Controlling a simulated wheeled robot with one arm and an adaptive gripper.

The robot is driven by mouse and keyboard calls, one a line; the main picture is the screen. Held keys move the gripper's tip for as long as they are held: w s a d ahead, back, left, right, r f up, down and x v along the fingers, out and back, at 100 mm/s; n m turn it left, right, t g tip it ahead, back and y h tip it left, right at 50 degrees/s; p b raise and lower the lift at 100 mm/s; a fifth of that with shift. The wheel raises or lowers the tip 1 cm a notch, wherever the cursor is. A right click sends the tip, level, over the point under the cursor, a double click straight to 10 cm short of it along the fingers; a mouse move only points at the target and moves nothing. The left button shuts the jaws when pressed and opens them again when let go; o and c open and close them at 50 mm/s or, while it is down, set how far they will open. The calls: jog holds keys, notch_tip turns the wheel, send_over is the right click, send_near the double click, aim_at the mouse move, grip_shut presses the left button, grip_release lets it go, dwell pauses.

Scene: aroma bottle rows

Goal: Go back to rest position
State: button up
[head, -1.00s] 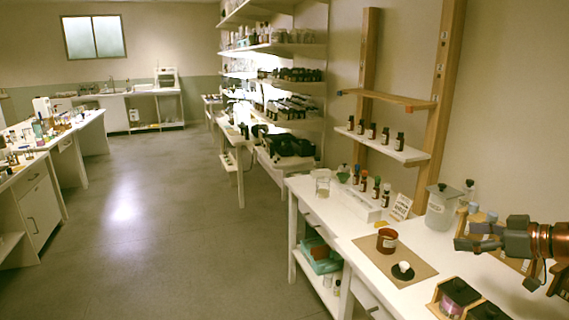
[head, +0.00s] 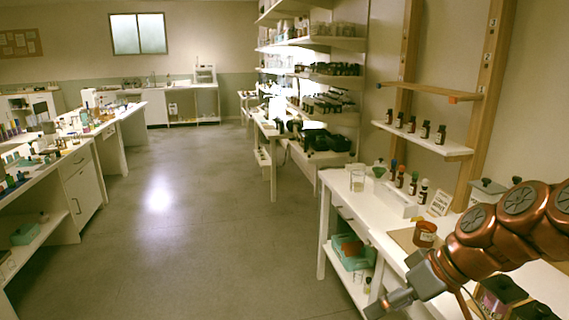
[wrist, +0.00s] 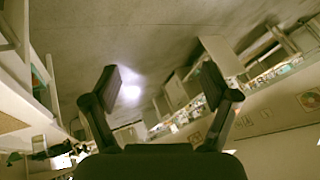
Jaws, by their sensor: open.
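My gripper (head: 390,302) is at the lower right of the head view, in front of the white bench's near edge. My copper-coloured arm reaches to it from the right edge. In the wrist view, the two dark fingers of my gripper (wrist: 162,90) stand wide apart with nothing between them. Beyond them are the grey floor (wrist: 150,35) and, tilted, the room's furniture.
A wall shelf (head: 430,142) bears several small bottles. The aisle floor (head: 190,230) is clear. A long counter (head: 75,150) runs along the left.

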jog(key=s+f+m+g+h+b, duration=0.2)
jog(key=s+f+m+h, duration=0.1)
jog(key=s+f, duration=0.6)
jog(key=s+f+m+g+h+b, duration=0.35)
jog(key=s+f, duration=0.25)
jog(key=s, duration=0.6)
notch_tip(320, 180, up, 13)
jog(key=t+p, duration=0.1)
jog(key=p, duration=1.2)
jog(key=shift+w+a, duration=0.15)
jog(key=shift+w, duration=0.05)
jog(key=shift+f, duration=0.15)
jog(key=shift+c, duration=0.3)
